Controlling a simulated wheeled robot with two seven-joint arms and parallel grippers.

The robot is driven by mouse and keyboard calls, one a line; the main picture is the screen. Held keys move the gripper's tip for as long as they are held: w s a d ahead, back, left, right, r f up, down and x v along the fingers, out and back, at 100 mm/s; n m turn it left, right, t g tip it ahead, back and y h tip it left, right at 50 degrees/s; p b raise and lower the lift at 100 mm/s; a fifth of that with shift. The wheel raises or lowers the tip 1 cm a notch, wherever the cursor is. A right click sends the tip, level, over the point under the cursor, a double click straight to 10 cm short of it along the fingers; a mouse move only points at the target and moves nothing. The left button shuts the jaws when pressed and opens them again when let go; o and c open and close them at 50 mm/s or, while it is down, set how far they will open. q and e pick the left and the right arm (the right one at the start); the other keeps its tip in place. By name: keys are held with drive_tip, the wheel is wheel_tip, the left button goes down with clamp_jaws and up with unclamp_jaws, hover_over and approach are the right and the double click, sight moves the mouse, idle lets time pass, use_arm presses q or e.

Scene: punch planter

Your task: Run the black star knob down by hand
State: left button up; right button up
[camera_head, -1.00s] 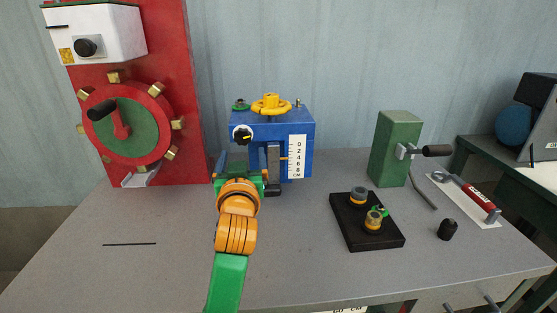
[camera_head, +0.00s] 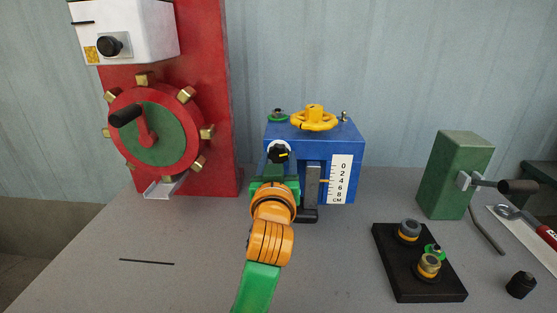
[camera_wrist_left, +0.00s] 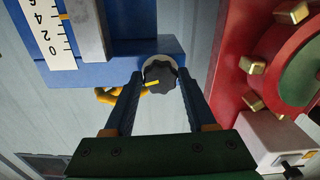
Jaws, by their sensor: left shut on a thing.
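The black star knob (camera_head: 278,153) with a yellow mark sits on the left front of the blue box (camera_head: 345,142). In the left wrist view the knob (camera_wrist_left: 160,76) shows between the fingertips, its yellow mark pointing left. My left gripper (camera_wrist_left: 160,84) is shut on the knob, one finger on each side. In the head view my left gripper (camera_head: 274,172) comes up from below, and its wrist hides the lower left of the box. A grey block (camera_head: 311,184) and a white centimetre scale (camera_head: 340,180) are right of it. My right gripper is not in view.
A yellow handwheel (camera_head: 314,118) tops the blue box. A red machine (camera_head: 212,90) with a spoked wheel (camera_head: 150,135) stands close on the left. A black tray (camera_head: 400,275) and a green block (camera_head: 455,172) are on the right.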

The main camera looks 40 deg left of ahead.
use_arm(q)
drive_tip(key=c, duration=0.3)
drive_tip(key=shift+c, duration=0.6)
drive_tip(key=m+p, duration=0.2)
drive_tip(key=p, duration=0.1)
drive_tip(key=shift+r+p, duration=0.3)
drive_tip(key=shift+r, duration=0.05)
drive_tip(key=shift+f+m+p, duration=0.1)
drive_tip(key=shift+m+p, duration=0.25)
drive_tip(key=shift+m, duration=0.25)
drive_tip(key=shift+f+m, duration=0.15)
drive_tip(key=shift+m, duration=0.15)
drive_tip(key=shift+f, duration=0.1)
drive_tip(key=o, duration=1.4)
drive_tip(key=shift+a, duration=0.1)
